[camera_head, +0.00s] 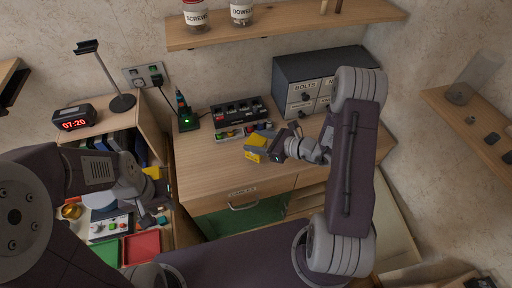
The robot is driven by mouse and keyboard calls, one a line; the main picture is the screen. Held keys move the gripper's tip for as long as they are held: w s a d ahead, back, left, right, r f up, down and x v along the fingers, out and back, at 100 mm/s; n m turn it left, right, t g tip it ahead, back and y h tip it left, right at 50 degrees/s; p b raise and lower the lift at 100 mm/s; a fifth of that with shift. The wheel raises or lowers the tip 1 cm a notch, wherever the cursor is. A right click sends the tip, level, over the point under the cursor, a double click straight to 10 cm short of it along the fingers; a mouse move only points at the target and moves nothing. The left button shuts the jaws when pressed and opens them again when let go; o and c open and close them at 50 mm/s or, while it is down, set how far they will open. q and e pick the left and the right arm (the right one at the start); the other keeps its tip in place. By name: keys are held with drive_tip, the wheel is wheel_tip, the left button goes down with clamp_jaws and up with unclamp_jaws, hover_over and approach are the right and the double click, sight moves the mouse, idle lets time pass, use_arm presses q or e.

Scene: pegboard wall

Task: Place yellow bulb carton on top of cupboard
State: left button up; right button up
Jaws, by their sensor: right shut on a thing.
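My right gripper (265,149) is shut on a yellow carton (254,141) above the wooden workbench (207,173). Its grey fingers cover part of the carton, and no print can be read. A low wooden cupboard-like unit (147,101) stands at the left, with a clock and a lamp on top. My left gripper (153,217) hangs at the lower left, over a cluttered area. Its jaw opening is too small to judge. Another small yellow thing (152,172) shows beside the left wrist, partly hidden.
A grey drawer cabinet (298,73) labelled BOLTS stands at the back of the bench. A black organiser (240,110) and a charger (187,120) stand left of it. The clock (74,118) and lamp (122,102) take up room on the left unit. Bare bench lies left of the carton.

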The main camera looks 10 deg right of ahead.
drive_tip(key=shift+w+a+f, duration=0.2)
drive_tip(key=shift+a+f, duration=0.05)
drive_tip(key=shift+a, duration=0.05)
wheel_tip(320, 180, down, 3)
drive_tip(key=shift+s+d+r, duration=0.1)
drive_tip(key=shift+d+f, duration=0.1)
drive_tip(key=shift+f, duration=0.35)
drive_tip(key=shift+f, duration=0.15)
drive_tip(key=o, duration=1.4)
